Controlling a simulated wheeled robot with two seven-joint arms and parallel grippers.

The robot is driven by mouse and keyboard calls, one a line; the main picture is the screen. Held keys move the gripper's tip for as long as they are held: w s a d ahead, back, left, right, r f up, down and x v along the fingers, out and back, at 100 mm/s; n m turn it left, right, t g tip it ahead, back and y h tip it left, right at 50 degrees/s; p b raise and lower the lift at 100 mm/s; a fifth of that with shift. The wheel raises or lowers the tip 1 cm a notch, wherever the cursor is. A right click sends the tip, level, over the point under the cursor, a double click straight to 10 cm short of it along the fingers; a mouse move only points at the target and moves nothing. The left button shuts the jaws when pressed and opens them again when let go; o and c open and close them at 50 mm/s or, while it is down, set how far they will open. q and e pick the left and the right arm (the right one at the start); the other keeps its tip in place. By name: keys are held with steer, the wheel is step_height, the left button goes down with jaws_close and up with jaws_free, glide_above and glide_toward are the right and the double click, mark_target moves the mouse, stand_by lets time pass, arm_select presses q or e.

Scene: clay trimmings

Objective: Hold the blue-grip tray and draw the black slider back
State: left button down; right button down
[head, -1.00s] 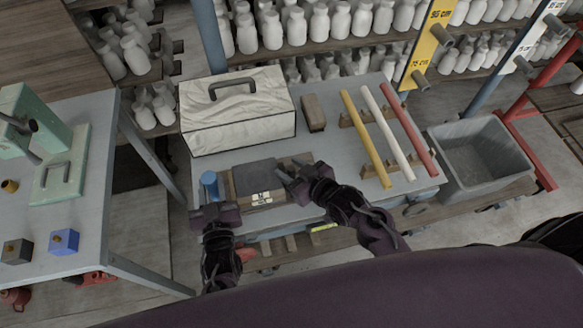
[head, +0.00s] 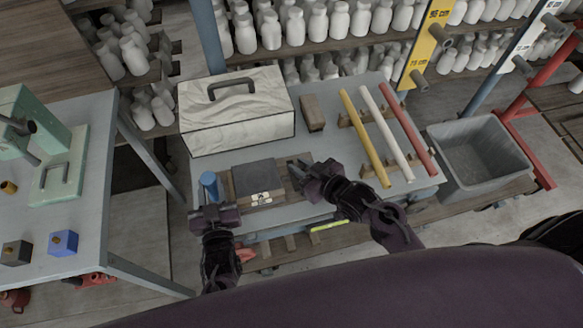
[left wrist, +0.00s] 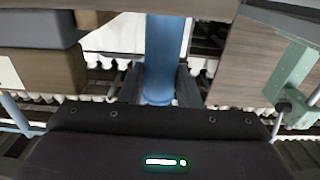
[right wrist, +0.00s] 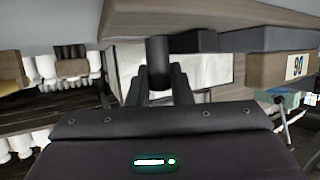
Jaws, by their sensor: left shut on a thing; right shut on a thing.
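The wooden tray (head: 280,198) lies on the grey table with a white label on its front. A dark flat slab (head: 256,176) sits on it. Its upright blue grip (head: 209,182) is at the left end. My left gripper (head: 210,203) is shut on the blue grip, which stands between the fingers in the left wrist view (left wrist: 162,55). My right gripper (head: 298,174), at the tray's right end, is shut on the black slider's round knob (right wrist: 158,58), seen between its fingers in the right wrist view. In the head view the gripper hides the knob.
A pale marbled box (head: 237,120) with a dark handle stands behind the tray. A brown block (head: 312,113) and yellow, white and red rods (head: 385,135) on wooden rests lie to the right. A grey bin (head: 478,155) stands beyond the table's right end.

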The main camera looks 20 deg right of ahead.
arm_select(q)
steer(key=shift+f, duration=0.2)
arm_select(e)
steer(key=shift+d, duration=1)
steer(key=c, duration=1.3)
jaws_free()
steer(key=shift+a, duration=0.1)
arm_select(q)
steer(key=shift+a, duration=0.1)
arm_select(e)
steer(key=shift+s, duration=0.3)
steer(key=v, duration=1.1)
steer(key=shift+d+r, duration=0.3)
steer(key=shift+s, duration=0.1)
arm_select(q)
steer(key=c, duration=1)
jaws_free()
steer(key=shift+r, duration=0.1)
arm_select(e)
steer(key=shift+a, duration=0.1)
